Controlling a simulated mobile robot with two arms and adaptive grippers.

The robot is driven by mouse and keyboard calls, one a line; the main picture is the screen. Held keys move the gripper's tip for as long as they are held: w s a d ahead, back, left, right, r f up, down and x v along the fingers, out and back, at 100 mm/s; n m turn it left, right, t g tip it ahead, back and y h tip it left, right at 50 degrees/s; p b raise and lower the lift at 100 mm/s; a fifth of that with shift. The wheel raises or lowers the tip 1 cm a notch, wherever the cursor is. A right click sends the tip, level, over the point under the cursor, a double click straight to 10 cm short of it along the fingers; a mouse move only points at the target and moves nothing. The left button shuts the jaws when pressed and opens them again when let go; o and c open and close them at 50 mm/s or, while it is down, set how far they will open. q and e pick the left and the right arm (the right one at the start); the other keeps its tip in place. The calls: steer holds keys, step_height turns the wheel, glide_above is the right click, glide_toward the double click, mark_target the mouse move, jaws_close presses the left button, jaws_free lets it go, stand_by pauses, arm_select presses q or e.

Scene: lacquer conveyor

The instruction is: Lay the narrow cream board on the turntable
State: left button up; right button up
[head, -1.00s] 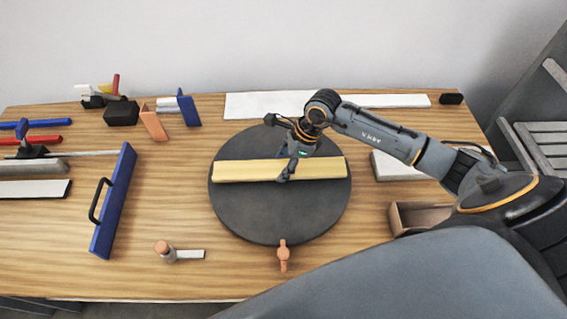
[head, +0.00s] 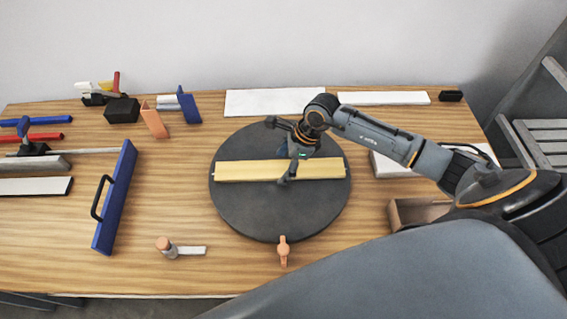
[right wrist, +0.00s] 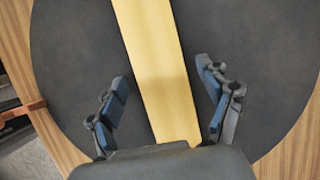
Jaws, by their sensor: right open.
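The narrow cream board (head: 240,171) lies flat across the dark round turntable (head: 270,219), left to right in the head view and a little behind the middle. My right gripper (head: 287,168) is over the board, near its middle. In the right wrist view the gripper (right wrist: 165,88) is open, with one finger on each side of the board (right wrist: 158,50) and a gap between each finger and the board's edges. The dark turntable (right wrist: 75,45) shows beneath. My left gripper is not in view.
An orange peg-like piece (head: 283,250) stands at the turntable's front edge. A blue board with a black handle (head: 117,195) lies left. White boards (head: 275,101) lie at the back, and an open box (head: 420,212) stands right. Bare table lies between the blue board and turntable.

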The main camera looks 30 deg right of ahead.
steer(key=shift+d+r, duration=0.15)
steer(key=shift+r, duration=0.2)
steer(key=b+v, duration=0.2)
steer(key=v, duration=0.9)
steer(key=shift+r+b, duration=0.2)
steer(key=shift+b, duration=0.1)
steer(key=shift+f, duration=0.1)
